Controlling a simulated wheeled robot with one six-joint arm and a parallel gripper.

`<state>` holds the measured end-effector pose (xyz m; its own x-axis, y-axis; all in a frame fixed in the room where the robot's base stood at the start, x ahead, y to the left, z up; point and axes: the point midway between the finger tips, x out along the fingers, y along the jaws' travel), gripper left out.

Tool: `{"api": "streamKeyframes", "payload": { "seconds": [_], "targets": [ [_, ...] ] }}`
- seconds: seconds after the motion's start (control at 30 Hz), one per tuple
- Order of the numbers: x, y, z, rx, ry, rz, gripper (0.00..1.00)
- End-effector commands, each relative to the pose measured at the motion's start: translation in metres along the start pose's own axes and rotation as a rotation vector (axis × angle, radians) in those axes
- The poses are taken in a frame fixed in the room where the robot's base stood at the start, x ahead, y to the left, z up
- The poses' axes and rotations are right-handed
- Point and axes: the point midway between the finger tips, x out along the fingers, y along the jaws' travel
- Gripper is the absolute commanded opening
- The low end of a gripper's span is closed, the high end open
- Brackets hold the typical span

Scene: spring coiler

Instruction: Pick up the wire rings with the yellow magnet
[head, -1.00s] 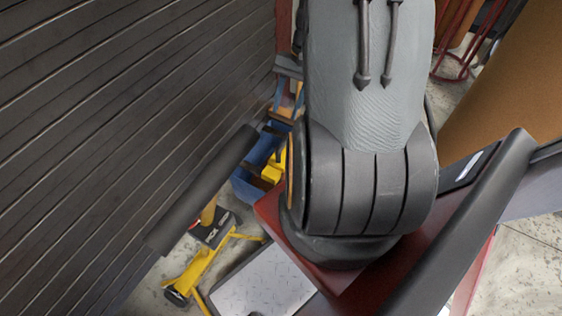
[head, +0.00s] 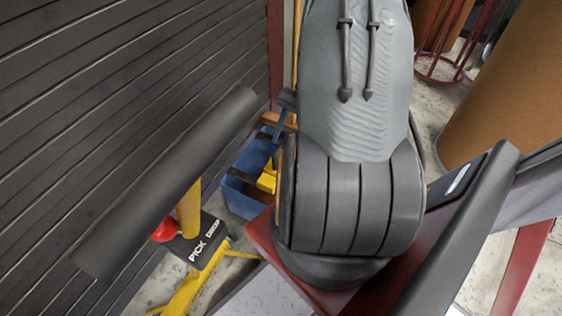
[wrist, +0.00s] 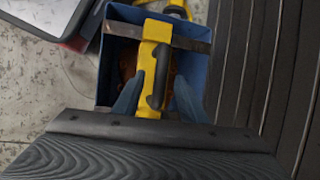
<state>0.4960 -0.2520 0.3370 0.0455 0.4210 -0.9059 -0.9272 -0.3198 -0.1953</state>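The yellow magnet (wrist: 152,62) with its black handle (wrist: 158,82) lies over the blue bin (wrist: 114,14) in the wrist view. Brownish material, perhaps the wire rings (wrist: 127,58), shows inside the bin, but single rings cannot be made out. My gripper (wrist: 159,76) is above the bin, with one bluish finger on each side of the magnet. The fingers stand apart, and I see no clear grip on it.
A dark slatted wall (head: 90,90) runs along the left, close to the bin. A yellow stand with a black PICK sign (head: 203,238) and a red ball (head: 165,230) is at lower left. A large brown cylinder (head: 510,95) and a red wire frame (head: 440,68) stand at right.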

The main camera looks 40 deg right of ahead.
Motion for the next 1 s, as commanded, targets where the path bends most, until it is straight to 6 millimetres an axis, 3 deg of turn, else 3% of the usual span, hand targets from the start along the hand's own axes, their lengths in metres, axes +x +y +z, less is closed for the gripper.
{"api": "streamKeyframes", "payload": {
  "seconds": [0.1,0.2,0.43,0.67,1.0],
  "targets": [
    [0.021,0.000,-0.001,0.001,-0.001,0.001,0.38],
    [0.030,0.000,-0.001,-0.001,-0.001,0.001,0.38],
    [0.030,0.000,0.000,0.000,0.001,0.001,0.38],
    [0.030,0.000,0.000,0.000,0.000,0.001,0.00],
    [0.030,0.000,0.000,0.000,0.000,0.001,0.00]
  ]
}}
